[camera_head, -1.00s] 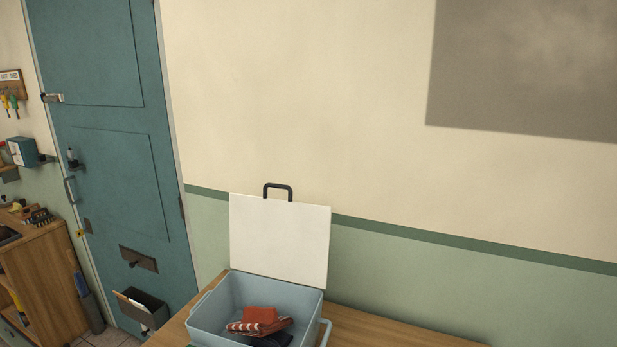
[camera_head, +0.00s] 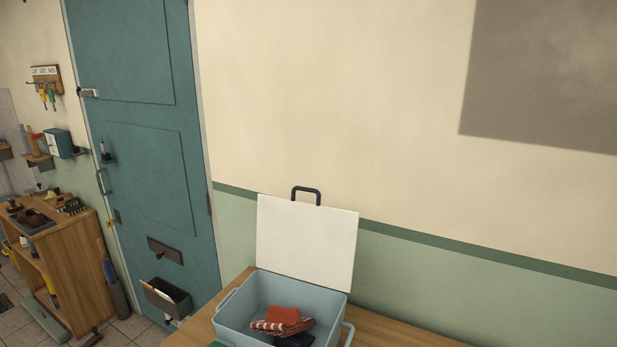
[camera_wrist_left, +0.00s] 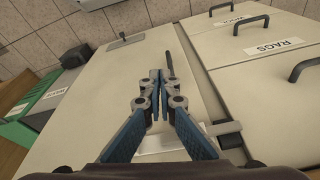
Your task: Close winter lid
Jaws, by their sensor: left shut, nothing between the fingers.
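A blue-grey bin (camera_head: 240,315) stands on a wooden surface at the bottom of the head view. Its white lid (camera_head: 305,242) is open and stands upright at the back, near the wall, with a black handle (camera_head: 306,192) on its top edge. A red folded cloth (camera_head: 284,316), a striped cloth and a dark item lie inside. My left gripper (camera_wrist_left: 159,78) shows only in the left wrist view, shut and empty above a pale flat panel (camera_wrist_left: 95,115). The panel bears a dark handle, partly behind the fingers. My right gripper is in neither view.
The head view shows a teal door (camera_head: 145,150) and a wooden shelf unit (camera_head: 80,270) at the left.

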